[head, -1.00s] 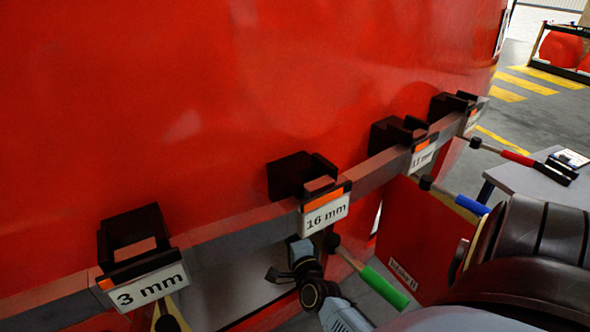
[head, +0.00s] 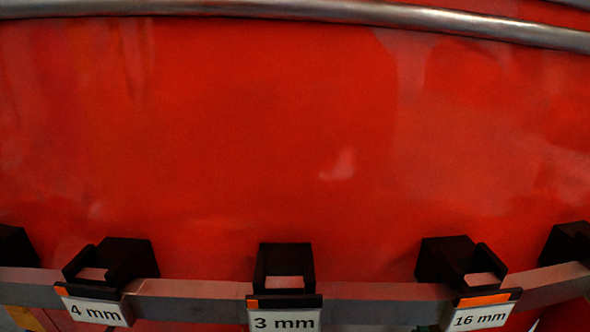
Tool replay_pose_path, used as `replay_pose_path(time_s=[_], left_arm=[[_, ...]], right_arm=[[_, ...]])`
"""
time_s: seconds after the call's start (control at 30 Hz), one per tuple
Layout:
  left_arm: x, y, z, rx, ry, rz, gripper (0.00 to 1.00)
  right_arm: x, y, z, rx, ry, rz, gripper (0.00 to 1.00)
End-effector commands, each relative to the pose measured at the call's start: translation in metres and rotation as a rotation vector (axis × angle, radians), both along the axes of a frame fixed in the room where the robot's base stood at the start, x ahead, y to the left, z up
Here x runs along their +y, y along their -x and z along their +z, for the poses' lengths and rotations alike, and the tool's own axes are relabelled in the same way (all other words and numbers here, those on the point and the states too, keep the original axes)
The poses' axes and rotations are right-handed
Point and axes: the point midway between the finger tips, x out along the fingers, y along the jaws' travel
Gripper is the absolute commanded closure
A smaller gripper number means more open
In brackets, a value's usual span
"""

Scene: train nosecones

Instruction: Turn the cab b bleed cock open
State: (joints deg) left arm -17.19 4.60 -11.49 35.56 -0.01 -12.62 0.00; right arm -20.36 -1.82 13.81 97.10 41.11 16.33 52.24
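No bleed cock can be made out in the head view. A large red curved panel (head: 250,150) fills most of the picture. Neither of my grippers is in view now, so I cannot see whether they are open or shut.
A grey rail (head: 370,290) runs along the bottom, carrying black brackets. Labelled ones read 4 mm (head: 95,310), 3 mm (head: 284,321) and 16 mm (head: 480,318). A metal pipe (head: 300,12) crosses the top. Below the rail little can be seen.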

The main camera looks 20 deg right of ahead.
Motion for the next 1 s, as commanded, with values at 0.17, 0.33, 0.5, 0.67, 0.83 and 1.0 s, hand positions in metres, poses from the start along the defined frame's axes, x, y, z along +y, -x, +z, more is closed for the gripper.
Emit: replay_pose_path(time_s=[0.17,0.33,0.5,0.67,0.83,1.0], left_arm=[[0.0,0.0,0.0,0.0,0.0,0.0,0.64],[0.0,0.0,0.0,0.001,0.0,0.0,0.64],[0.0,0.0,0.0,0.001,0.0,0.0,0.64],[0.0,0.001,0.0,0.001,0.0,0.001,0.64],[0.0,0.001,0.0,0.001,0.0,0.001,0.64],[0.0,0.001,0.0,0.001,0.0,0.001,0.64]], right_arm=[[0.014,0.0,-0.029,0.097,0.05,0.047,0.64],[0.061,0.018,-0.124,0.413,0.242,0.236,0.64],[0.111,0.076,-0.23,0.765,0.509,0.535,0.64],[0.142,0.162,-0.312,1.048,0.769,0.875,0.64],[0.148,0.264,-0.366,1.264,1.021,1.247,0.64],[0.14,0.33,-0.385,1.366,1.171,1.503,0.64]])
